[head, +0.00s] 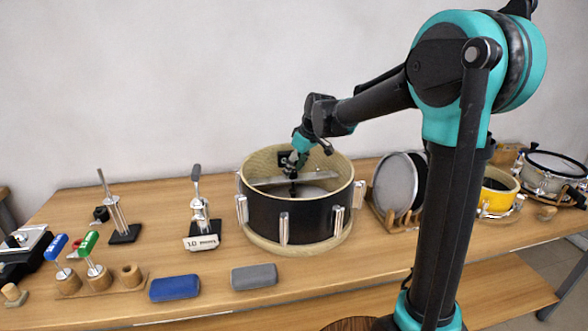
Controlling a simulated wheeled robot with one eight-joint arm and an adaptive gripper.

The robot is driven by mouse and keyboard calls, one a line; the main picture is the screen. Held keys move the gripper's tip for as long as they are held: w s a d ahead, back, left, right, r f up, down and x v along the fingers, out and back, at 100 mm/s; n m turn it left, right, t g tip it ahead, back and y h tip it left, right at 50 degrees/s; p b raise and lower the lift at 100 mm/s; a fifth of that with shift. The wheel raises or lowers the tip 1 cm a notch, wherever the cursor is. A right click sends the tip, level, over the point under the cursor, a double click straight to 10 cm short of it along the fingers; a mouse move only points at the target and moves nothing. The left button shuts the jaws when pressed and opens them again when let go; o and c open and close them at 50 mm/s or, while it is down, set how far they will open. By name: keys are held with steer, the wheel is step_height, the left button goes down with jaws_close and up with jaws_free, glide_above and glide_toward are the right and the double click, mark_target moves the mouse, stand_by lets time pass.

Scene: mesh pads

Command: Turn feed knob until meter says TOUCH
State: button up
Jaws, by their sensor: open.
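A black drum shell (262,218) with silver lugs and a pale wooden rim stands on a round wooden base on the bench. A light bar (268,181) spans the inside of the shell. My gripper (291,188) points down inside the shell opening, close above or at the bar; contact cannot be told. It is open, and its fingertips are small and dark here. I cannot make out the feed knob behind my gripper, nor any meter reading.
Left of the drum stand a lever press (202,222) labelled "1.0" and a silver post tool (118,222). A blue block (174,288) and a grey block (254,276) lie in front. A drumhead rack (397,184) and more drums stand right. My arm column hides part of the bench.

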steer(key=shift+f, duration=0.1)
jaws_close()
stand_by(0.3)
steer(key=shift+m, duration=0.3)
steer(key=m+t+h, duration=0.1)
steer(key=m, duration=0.3)
steer(key=shift+s+a, duration=0.1)
steer(key=shift+m+t+h, duration=0.3)
steer(key=shift+m+h, duration=0.5)
steer(key=shift+m, duration=0.7)
jaws_free()
